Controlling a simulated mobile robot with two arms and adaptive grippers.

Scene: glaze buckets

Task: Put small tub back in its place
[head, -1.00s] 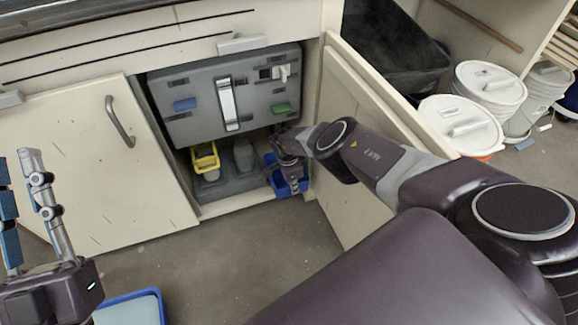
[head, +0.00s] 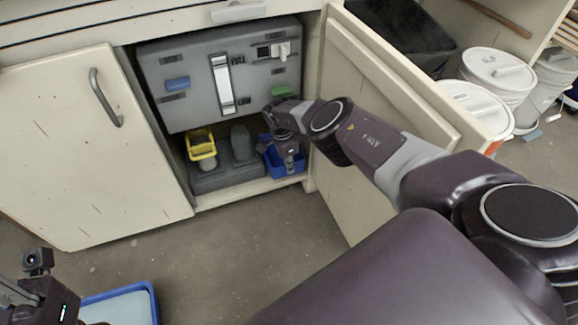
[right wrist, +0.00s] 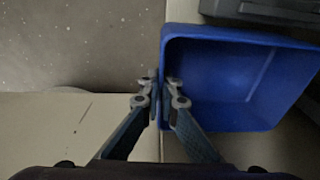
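A small blue tub (head: 287,163) is at the right end of the open lower cabinet. It also shows from above in the right wrist view (right wrist: 225,80), and looks empty. My right gripper (head: 291,150) reaches in from the right and is at the tub. In the right wrist view its fingertips (right wrist: 160,88) are closed together at the tub's left wall, one on each side of it. I cannot tell whether the tub rests on the cabinet floor. A yellow tub (head: 201,149) stands further left on a grey base. My left gripper (head: 48,300) is at the lower left; its fingers do not show.
The cabinet's doors (head: 85,150) and (head: 385,130) stand open at both sides. A grey panel (head: 200,110) hangs above the tubs. A blue-rimmed tray (head: 155,300) lies on the floor. White lidded buckets (head: 490,75) stand at the right.

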